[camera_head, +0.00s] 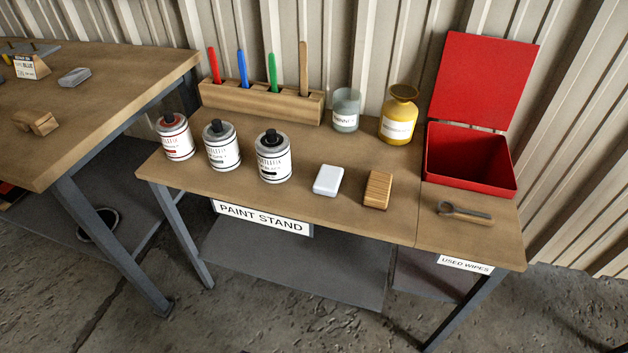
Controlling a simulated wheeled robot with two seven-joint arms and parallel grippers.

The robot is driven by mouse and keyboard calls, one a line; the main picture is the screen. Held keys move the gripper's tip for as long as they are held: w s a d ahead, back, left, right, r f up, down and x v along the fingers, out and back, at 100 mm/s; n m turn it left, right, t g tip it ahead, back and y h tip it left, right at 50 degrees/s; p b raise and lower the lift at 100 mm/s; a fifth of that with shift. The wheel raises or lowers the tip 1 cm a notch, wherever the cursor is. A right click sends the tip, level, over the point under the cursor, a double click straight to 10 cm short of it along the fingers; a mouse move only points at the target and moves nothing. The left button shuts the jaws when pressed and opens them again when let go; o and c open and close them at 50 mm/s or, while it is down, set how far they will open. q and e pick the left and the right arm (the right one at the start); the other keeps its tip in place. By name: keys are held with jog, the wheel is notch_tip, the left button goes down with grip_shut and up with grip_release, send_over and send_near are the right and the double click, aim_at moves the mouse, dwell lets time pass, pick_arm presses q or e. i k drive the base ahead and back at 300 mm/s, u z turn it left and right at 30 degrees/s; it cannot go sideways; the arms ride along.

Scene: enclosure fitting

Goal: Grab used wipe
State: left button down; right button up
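No cloth that I can clearly tell as a used wipe shows. A red box (430,160) stands open on the right part of the stand, above a label reading "USED WIPES" (466,264). Its red lid (483,80) is raised against the wall. The inside looks dark and empty, though its near bottom is hidden by the front wall. A small white block with rounded corners (328,180) lies near the stand's front edge; I cannot tell what it is. Neither gripper can be made out in the head view.
Another bench (90,95) stands left, across a gap.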

aim_at(73, 77)
jog(key=u, duration=3)
jog(key=i, duration=4.45)
jog(key=z, duration=3.35)
